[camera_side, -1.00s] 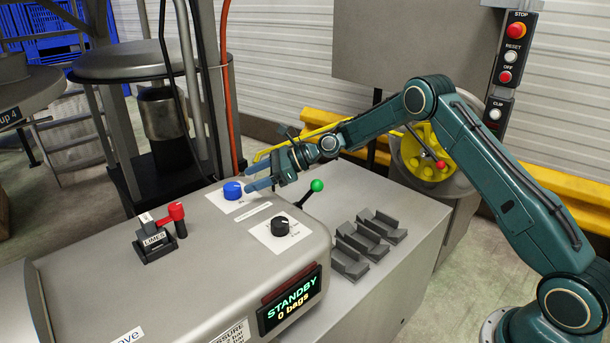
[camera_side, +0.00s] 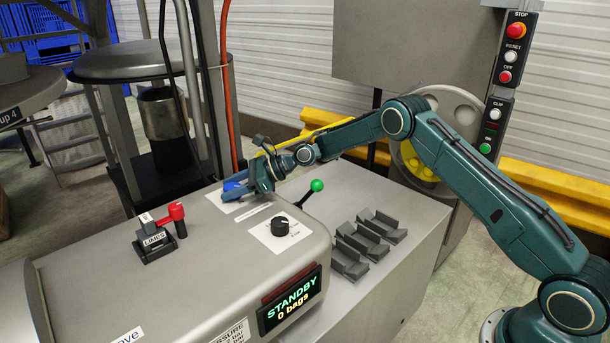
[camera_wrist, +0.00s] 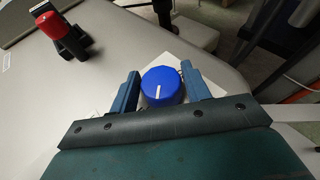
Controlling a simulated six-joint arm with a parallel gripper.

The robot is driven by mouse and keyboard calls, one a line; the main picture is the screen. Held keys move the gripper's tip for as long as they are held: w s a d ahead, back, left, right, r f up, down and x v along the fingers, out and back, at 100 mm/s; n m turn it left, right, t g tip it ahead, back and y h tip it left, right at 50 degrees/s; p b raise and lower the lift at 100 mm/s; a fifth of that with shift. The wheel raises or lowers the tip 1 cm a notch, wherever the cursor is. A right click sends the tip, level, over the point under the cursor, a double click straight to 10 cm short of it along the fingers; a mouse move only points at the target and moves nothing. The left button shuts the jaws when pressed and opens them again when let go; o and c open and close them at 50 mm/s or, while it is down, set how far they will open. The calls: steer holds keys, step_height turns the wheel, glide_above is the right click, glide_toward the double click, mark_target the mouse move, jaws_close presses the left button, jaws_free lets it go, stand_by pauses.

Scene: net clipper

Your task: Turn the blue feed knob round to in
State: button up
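The blue feed knob (camera_wrist: 162,84) sits on a white label plate on the machine's grey top. In the wrist view it lies between the two blue fingers of my gripper (camera_wrist: 162,88), with a white pointer line on its top. A narrow gap seems to show between the knob and the fingers. In the side view my gripper (camera_side: 236,190) reaches across from the right and its fingers straddle the knob (camera_side: 233,185), hiding part of it. The label's writing is mostly hidden.
A black knob (camera_side: 280,227) stands nearby on its own plate, with a green-tipped lever (camera_side: 317,186) beside it. The display (camera_side: 291,299) reads STANDBY, 0 bags.

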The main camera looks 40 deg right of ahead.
steer(key=c, duration=0.5)
steer(key=shift+c, duration=0.2)
steer(key=shift+m+t+h, duration=0.5)
steer(key=shift+s+a+m+t+h, duration=0.1)
steer(key=shift+m+t+h, duration=0.7)
steer(key=shift+m+h, duration=0.15)
steer(key=shift+m+t+h, duration=1)
steer(key=shift+m+h, duration=0.65)
steer(key=shift+m, duration=0.1)
steer(key=o, duration=1)
